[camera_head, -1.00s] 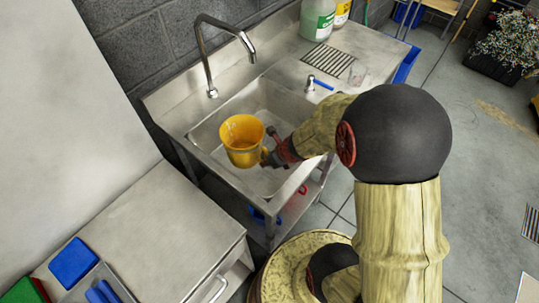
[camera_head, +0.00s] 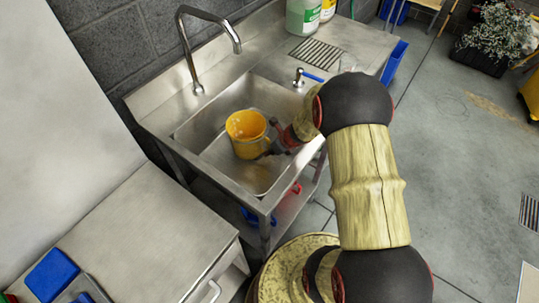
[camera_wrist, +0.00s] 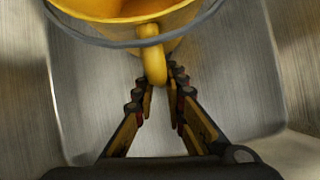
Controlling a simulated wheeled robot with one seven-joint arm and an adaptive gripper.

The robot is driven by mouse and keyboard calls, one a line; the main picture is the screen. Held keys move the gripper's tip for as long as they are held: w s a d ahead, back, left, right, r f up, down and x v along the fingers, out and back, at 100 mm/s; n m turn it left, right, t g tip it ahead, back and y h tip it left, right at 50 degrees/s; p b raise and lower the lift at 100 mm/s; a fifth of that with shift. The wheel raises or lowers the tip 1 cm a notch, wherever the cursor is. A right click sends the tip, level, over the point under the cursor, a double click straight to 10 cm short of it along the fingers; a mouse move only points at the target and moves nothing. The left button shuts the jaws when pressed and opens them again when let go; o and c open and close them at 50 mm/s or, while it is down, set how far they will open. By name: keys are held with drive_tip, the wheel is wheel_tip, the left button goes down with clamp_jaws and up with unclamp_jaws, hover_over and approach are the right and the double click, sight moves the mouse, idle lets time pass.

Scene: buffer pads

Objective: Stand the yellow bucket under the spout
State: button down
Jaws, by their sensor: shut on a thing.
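The yellow bucket (camera_head: 241,146) is upright inside the sink basin, open end up. I cannot tell whether its base touches the basin floor. The spout (camera_head: 237,45) of the tall curved metal tap is above and behind the bucket in the head view. My gripper (camera_head: 275,150) comes from the right and is at the bucket's right side. In the wrist view, my gripper (camera_wrist: 159,100) is shut on the yellow side handle (camera_wrist: 153,58) of the bucket. A grey wire bail (camera_wrist: 105,42) runs round the rim. The bucket's base is hidden there.
The metal sink (camera_head: 205,158) has raised walls around the bucket. A blue-handled valve (camera_head: 311,77) and a drain grille (camera_head: 318,49) are on the counter to the right. Bottles (camera_head: 303,17) stand at the back. A steel cabinet (camera_head: 150,225) stands at front left.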

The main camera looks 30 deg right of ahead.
drive_tip(key=shift+f, duration=0.55)
drive_tip(key=c, duration=1.8)
unclamp_jaws()
drive_tip(key=shift+r, duration=0.1)
drive_tip(key=p+v, duration=0.5)
drive_tip(key=v, duration=0.7)
drive_tip(key=s+a+r+n+y, duration=0.1)
drive_tip(key=a+r+n, duration=0.65)
drive_tip(key=r, duration=0.25)
drive_tip(key=s+a+r+n, duration=0.1)
drive_tip(key=a+r+n, duration=0.5)
drive_tip(key=r+n, duration=0.35)
drive_tip(key=s+a+r+n+h, duration=0.1)
drive_tip(key=s+r+n, duration=0.3)
drive_tip(key=s+n, duration=0.1)
drive_tip(key=s+a+r+n+h, duration=0.1)
drive_tip(key=s+r+n, duration=0.3)
drive_tip(key=s+n, duration=0.1)
drive_tip(key=s+a+r+n, duration=0.1)
drive_tip(key=s+r+n, duration=0.3)
drive_tip(key=s+n, duration=0.1)
drive_tip(key=shift+s+a+n+h, duration=0.3)
drive_tip(key=shift+s+n+h, duration=0.1)
drive_tip(key=shift+n, duration=0.3)
